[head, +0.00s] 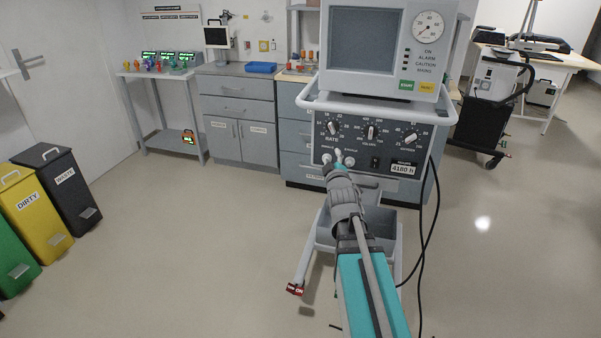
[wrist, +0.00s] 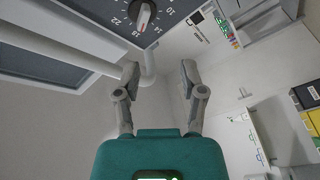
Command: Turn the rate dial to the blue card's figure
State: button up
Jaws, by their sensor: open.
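The ventilator's control panel (head: 318,160) faces me in the head view. Its rate dial (head: 332,127) is the leftmost of three dials in the upper row. In the wrist view a dial (wrist: 143,16) with a pale pointer shows at the top edge, with 10, 14, 18 and 22 readable around it; its exact setting is unclear. My gripper (head: 340,158) is in front of the panel, below the rate dial. In the wrist view my gripper (wrist: 159,70) is open, its fingers apart with no dial between them. I cannot make out a blue card.
A pale rail (head: 305,97) runs around the ventilator above the panel. Green (head: 406,86) and yellow (head: 425,87) labels are on the monitor above. Dark cables (head: 432,200) hang at the right. Bins (head: 60,180) stand far left. Floor at left is clear.

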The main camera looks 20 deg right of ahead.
jog(key=s+a+r+m+g+y+p, duration=0.2)
jog(key=s+a+g+p, duration=0.4)
jog(key=p, duration=0.5)
jog(key=s+a+r+m+g+y+p, duration=0.2)
jog(key=s+a+g+p, duration=0.4)
jog(key=p, duration=0.5)
jog(key=a+m+g, duration=0.1)
jog(key=a, duration=0.1)
jog(key=shift+s+a+r+m+g, duration=0.2)
jog(key=shift+a+m+g, duration=0.1)
jog(key=shift+a, duration=0.05)
jog(key=shift+a, duration=0.1)
dwell(0.6)
jog(key=s+a+f+m+g, duration=0.1)
jog(key=s+a+g, duration=0.3)
jog(key=s, duration=0.4)
jog(key=shift+s+a+f+m+g+y, duration=0.15)
jog(key=shift+f+m+g+y, duration=0.15)
jog(key=shift+y, duration=0.1)
jog(key=shift+r, duration=0.1)
dwell(1.6)
